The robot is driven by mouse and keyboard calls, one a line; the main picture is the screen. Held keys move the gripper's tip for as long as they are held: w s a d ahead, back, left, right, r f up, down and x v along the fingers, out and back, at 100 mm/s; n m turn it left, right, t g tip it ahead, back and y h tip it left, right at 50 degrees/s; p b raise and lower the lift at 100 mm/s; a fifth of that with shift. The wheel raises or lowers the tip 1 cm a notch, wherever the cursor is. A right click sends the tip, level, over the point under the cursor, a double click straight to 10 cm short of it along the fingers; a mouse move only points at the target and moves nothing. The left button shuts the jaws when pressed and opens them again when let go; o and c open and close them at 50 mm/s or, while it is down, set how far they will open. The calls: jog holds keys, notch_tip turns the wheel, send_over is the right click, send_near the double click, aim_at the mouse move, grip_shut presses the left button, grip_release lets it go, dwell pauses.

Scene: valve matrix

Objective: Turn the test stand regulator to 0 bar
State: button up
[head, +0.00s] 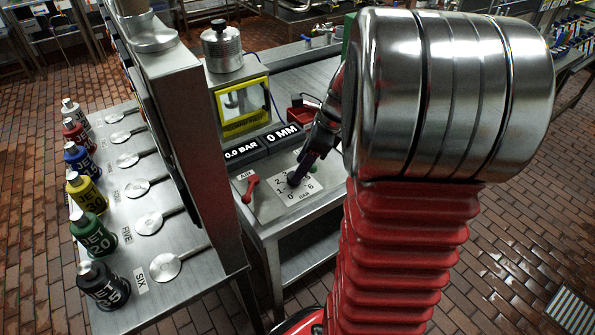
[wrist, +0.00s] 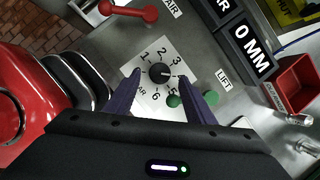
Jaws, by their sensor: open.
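The regulator is a small black knob (wrist: 159,73) on a white dial plate (wrist: 147,105) printed with numbers and BAR. A pale mark on the knob points right in the wrist view, below the 3, toward a part of the dial by the right finger. The 0 is hidden there, but it shows on the dial plate in the head view (head: 304,195). My gripper (wrist: 160,80) is open, with one dark finger on each side of the knob and a gap to it. In the head view my gripper (head: 297,178) reaches down over the dial; the knob is hard to make out.
A red AIR lever (head: 250,188) stands left of the dial. Displays (head: 262,144) read 0.0 BAR and 0 MM. Green controls (wrist: 211,98) sit close to the right finger near the LIFT label. A red bin (wrist: 296,84) is at the right.

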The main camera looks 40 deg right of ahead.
jog(key=shift+x, duration=1.8)
jog(key=shift+c, duration=0.4)
jog(key=shift+d, duration=0.1)
jog(key=c, duration=1)
